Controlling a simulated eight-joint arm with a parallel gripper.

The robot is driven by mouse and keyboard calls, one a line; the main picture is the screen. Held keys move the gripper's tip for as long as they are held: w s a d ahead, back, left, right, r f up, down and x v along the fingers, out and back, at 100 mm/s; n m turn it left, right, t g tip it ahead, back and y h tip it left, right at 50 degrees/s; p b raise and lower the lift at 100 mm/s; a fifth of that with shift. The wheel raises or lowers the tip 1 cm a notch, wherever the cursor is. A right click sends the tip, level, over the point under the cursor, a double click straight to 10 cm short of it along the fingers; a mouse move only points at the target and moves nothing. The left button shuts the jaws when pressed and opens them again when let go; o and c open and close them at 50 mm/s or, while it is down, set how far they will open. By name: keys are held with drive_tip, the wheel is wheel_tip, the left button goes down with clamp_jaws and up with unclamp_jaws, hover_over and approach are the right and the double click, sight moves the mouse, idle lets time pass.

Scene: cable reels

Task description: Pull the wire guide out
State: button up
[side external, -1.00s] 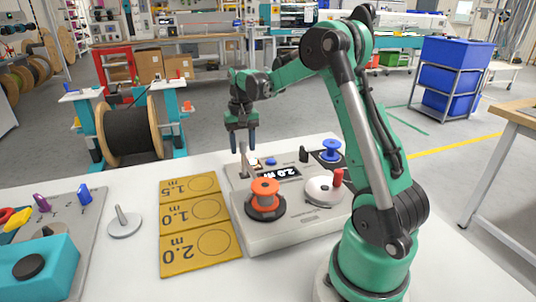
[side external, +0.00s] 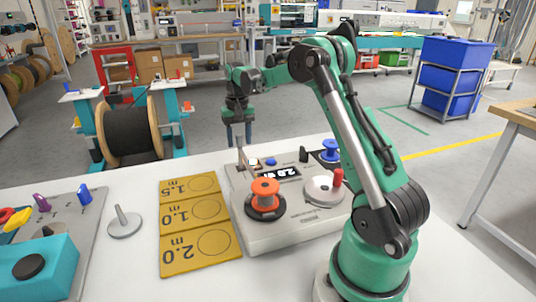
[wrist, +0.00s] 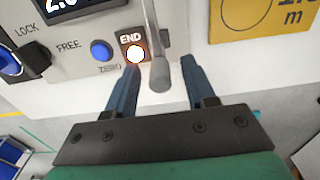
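The wire guide looks like a grey metal rod (wrist: 159,72) with a rounded end, standing up from the machine's panel beside the END light. In the wrist view its end lies between my gripper's two dark blue fingers (wrist: 161,68), with a visible gap to each. My gripper (side external: 238,147) is open and holds nothing. In the side view it points down over the machine's far left corner, and the rod is hard to make out behind and below the fingers. Whether the fingertips reach down beside the rod is unclear.
The grey machine (side external: 290,237) carries an orange spool (side external: 264,190), a white disc with a red handle (side external: 325,188), a blue knob (side external: 331,146) and a display. The END light (wrist: 135,54) glows. Yellow length cards (side external: 197,212) and a spindle stand (side external: 124,222) lie left.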

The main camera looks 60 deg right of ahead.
wheel_tip(320, 180, up, 7)
drive_tip(key=shift+r, duration=0.1)
idle(0.5)
drive_tip(key=shift+a, duration=0.1)
idle(0.6)
